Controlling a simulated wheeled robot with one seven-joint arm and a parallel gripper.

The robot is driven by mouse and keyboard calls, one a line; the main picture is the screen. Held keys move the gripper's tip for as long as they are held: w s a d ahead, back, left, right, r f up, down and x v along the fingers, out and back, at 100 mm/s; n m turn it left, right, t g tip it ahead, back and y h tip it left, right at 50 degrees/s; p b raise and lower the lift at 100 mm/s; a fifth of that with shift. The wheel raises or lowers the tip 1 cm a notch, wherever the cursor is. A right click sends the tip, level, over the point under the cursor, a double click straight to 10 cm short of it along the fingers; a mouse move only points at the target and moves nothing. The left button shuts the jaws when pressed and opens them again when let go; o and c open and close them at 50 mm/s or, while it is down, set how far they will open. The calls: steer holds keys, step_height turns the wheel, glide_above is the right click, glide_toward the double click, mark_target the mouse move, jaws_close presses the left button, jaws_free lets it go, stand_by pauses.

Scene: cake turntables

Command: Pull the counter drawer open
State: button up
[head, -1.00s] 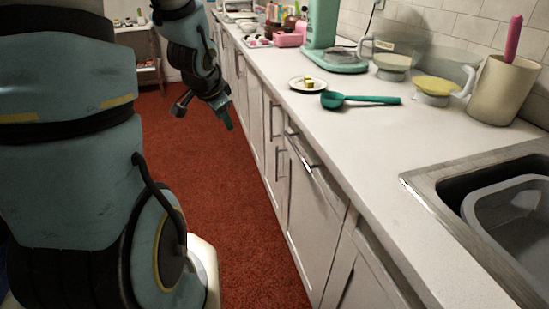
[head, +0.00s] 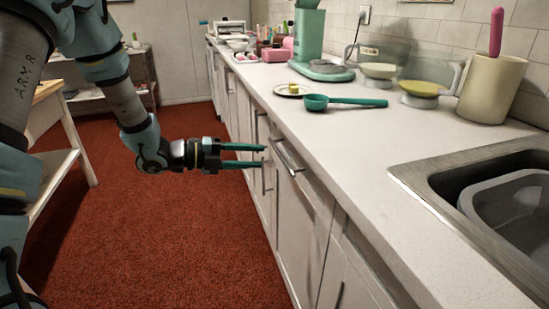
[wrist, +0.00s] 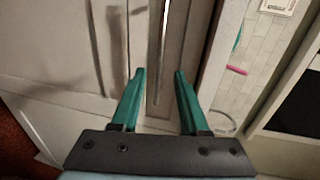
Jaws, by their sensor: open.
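The counter drawer (head: 312,190) is under the worktop's front edge, and its front looks flush with the cabinet. Its metal bar handle (head: 287,156) runs along the front near the top. My gripper (head: 262,156) is open and empty, with its two green fingers pointing right at the cabinet fronts, close to the handle. In the wrist view the bar handle (wrist: 160,50) shows ahead, in line with the gap between the fingertips of my gripper (wrist: 159,73). I cannot tell whether the fingers touch anything.
The white worktop (head: 350,160) holds a green scoop (head: 345,102), a small plate (head: 292,91), a green scale (head: 328,71) and a utensil pot (head: 490,90). A sink (head: 490,190) is at right. Red carpet (head: 170,240) is clear in front. A wooden table (head: 62,130) stands left.

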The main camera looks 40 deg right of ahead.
mark_target(281, 155)
steer(key=p+x, duration=0.1)
steer(key=x, duration=0.7)
jaws_close()
stand_by(1.3)
